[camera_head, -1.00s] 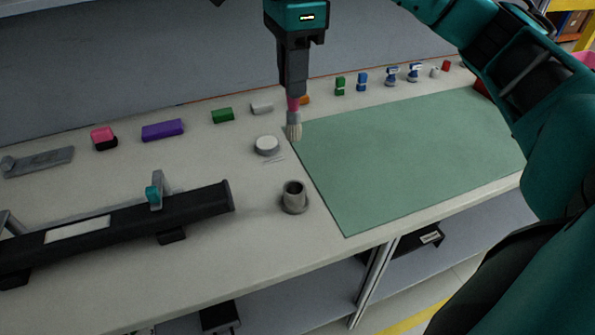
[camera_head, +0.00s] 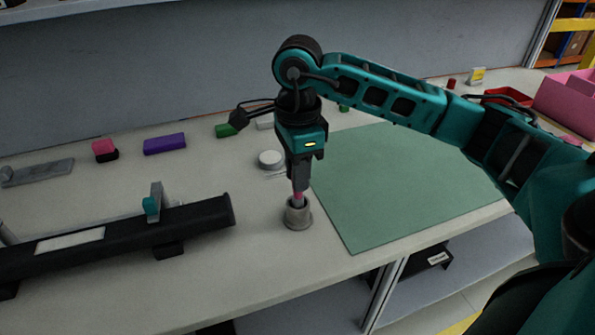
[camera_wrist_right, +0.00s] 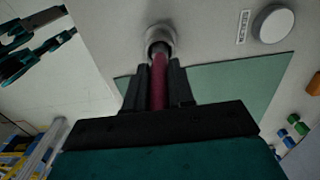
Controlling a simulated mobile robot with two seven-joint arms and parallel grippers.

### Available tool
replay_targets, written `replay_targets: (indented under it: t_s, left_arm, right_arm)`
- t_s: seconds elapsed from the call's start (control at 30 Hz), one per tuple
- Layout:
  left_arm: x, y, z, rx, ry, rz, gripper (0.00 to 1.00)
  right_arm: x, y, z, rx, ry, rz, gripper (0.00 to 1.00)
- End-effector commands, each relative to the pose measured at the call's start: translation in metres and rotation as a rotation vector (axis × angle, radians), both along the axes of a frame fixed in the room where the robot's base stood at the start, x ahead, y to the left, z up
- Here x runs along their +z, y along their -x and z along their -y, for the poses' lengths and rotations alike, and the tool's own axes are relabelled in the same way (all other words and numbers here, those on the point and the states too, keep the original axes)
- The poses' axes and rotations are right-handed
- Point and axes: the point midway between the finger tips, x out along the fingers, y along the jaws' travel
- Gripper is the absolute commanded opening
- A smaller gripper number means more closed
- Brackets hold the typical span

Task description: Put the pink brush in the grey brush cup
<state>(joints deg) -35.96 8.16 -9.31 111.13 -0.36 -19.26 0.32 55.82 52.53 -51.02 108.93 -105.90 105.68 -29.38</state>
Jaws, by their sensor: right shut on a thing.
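The pink brush (camera_head: 298,196) is upright in my right gripper (camera_head: 299,186), which is shut on its handle. The brush also shows in the right wrist view (camera_wrist_right: 159,80), between the fingers (camera_wrist_right: 158,88). The grey brush cup (camera_head: 298,216) stands on the table directly below the gripper, and it also shows in the right wrist view (camera_wrist_right: 160,36). The brush's lower end goes into the cup's mouth and its bristles are hidden. Whether it touches the bottom cannot be seen. My left gripper is not in view.
A green mat (camera_head: 400,185) lies right of the cup. A white round puck (camera_head: 270,159) is behind it. A black bar-shaped module (camera_head: 120,236) lies to the left. Purple (camera_head: 164,144), pink (camera_head: 104,149) and green (camera_head: 225,130) blocks line the back. The table front near the cup is clear.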

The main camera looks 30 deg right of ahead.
Motion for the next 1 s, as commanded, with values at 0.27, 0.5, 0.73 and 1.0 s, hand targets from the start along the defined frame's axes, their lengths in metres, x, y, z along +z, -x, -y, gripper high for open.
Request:
replay_targets:
  t_s: [0.27,0.5,0.73,1.0]
  left_arm:
    - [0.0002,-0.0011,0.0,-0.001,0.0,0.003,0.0]
    - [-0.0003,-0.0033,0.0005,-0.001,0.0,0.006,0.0]
    - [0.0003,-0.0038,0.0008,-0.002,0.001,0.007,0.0]
    - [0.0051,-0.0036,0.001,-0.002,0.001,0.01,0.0]
  right_arm:
    - [-0.0025,-0.0002,0.0003,-0.001,0.0,0.001,0.0]
    - [-0.0046,-0.0002,0.0003,-0.001,0.0,0.001,0.35]
    - [-0.0045,-0.0002,0.0002,-0.001,0.0,0.001,0.49]
    - [0.0032,-0.0007,0.0001,-0.001,0.0,0.003,0.49]
